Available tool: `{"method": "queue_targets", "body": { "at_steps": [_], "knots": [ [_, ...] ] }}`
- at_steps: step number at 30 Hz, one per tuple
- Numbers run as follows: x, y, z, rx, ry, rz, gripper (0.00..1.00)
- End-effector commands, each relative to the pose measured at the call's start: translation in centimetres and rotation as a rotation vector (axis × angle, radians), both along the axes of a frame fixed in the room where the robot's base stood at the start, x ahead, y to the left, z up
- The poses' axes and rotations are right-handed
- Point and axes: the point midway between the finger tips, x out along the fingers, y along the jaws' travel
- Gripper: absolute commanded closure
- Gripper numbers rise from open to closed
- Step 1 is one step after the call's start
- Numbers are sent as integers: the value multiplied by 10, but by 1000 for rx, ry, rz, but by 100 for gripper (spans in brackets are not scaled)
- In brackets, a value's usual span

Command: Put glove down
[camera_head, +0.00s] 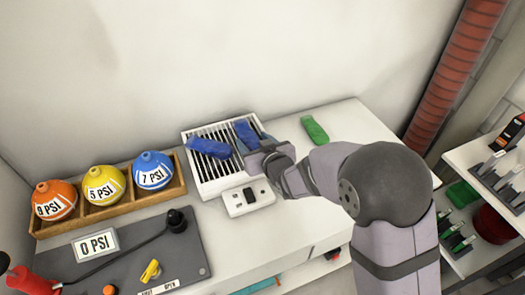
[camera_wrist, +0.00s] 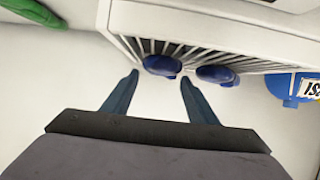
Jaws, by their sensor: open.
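Two blue glove-like items lie on a white slatted rack (camera_head: 228,184): the left one (camera_head: 208,149) and the right one (camera_head: 246,134), nearest my gripper. In the wrist view two blue rounded ends (camera_wrist: 162,66) and (camera_wrist: 217,74) stick out at the rack's edge. My gripper (camera_wrist: 159,78) is open, with bare floor of the counter visible between its fingers. One blue end shows just beyond the gap between the fingertips. I cannot tell whether they touch. A similar green item (camera_head: 315,130) lies on the counter to the right.
A white switch box (camera_head: 238,205) sits in front of the rack. A wooden tray (camera_head: 60,226) with orange, yellow and blue PSI bulbs stands left, behind a grey panel (camera_head: 180,255). The white counter (camera_head: 350,125) is clear at the back right.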

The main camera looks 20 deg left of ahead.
Motion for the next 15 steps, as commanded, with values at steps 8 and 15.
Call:
{"method": "queue_targets", "body": {
  "at_steps": [8,15],
  "knots": [
    [-30,-30,18,1,-1,0,47],
    [-45,-45,26,1,0,-1,47]
  ]
}}
